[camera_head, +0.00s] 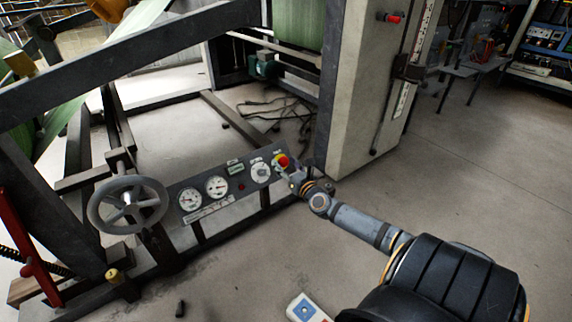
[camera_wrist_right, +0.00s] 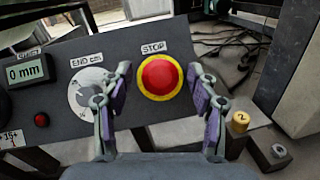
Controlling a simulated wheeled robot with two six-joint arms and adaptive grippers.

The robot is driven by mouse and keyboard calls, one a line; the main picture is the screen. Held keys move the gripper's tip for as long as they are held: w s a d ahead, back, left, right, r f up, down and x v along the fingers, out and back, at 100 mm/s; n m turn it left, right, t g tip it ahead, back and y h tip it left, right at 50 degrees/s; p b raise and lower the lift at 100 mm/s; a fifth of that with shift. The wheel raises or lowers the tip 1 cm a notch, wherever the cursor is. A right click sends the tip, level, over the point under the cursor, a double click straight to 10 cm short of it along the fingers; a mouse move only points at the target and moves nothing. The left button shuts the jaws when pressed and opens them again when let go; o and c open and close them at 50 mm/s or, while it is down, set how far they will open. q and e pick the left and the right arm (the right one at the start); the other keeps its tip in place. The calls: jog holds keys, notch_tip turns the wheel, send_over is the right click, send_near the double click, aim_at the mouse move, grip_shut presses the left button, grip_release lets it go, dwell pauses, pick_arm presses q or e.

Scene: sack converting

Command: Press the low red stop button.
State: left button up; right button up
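The red stop button (camera_head: 283,161) sits at the right end of a low tilted control panel (camera_head: 215,197) in the head view. In the right wrist view the button (camera_wrist_right: 158,77) is a red dome on a yellow ring under a STOP label. My right gripper (camera_head: 290,174) is at the panel's right end, close to the button. In the right wrist view its fingers (camera_wrist_right: 160,88) stand apart, one on each side of the button, with nothing between them in their grip. I cannot tell whether they touch the panel. My left gripper is not in view.
A dial marked END cm (camera_wrist_right: 88,95) and a small red button (camera_wrist_right: 41,120) lie left of the stop button. A grey handwheel (camera_head: 127,204) stands left of the panel. A pale machine column (camera_head: 362,90) rises behind. The floor at right is clear.

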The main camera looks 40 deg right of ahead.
jog(key=shift+s, duration=0.1)
jog(key=v, duration=1.2)
